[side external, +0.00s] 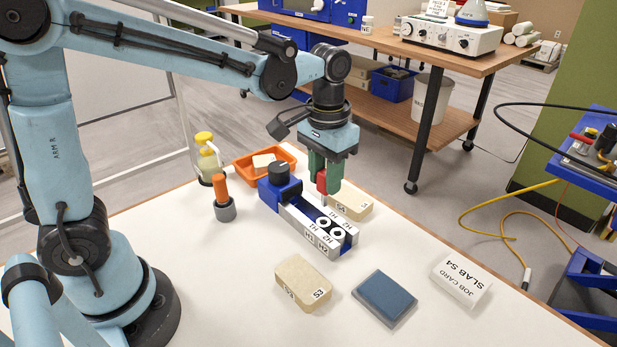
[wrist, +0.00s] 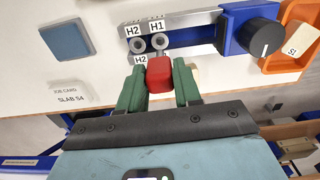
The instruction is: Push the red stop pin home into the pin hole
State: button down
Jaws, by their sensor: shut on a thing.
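My gripper (side external: 325,172) has green fingers pointing down, shut on the red stop pin (side external: 321,182). In the wrist view my gripper (wrist: 159,88) holds the red pin (wrist: 159,74) between its fingertips. The fixture (side external: 306,214) is a pale metal rail with blue parts and a black knob (side external: 279,171) at one end. Two ringed holes by the H1 and H2 labels show in the wrist view, H1 (wrist: 161,42) and H2 (wrist: 137,45). The pin is close beside the rail near H1. The pin's lower end is hidden, and I cannot tell whether it is in a hole.
A slab (side external: 350,200) lies behind the fixture, and slab S3 (side external: 303,283) in front. A blue pad (side external: 384,297) and the job card (side external: 461,281) lie to the right. An orange-handled tool (side external: 221,190) stands left, near an orange tray (side external: 242,170).

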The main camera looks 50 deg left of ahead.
aim_at(325, 172)
jog(key=shift+r, duration=2.5)
jog(key=d, duration=0.1)
jog(key=d+f, duration=0.2)
jog(key=d, duration=0.1)
jog(key=shift+f, duration=0.1)
jog(key=shift+f, duration=2.9)
jog(key=shift+f, duration=1.95)
jog(key=shift+f, duration=0.15)
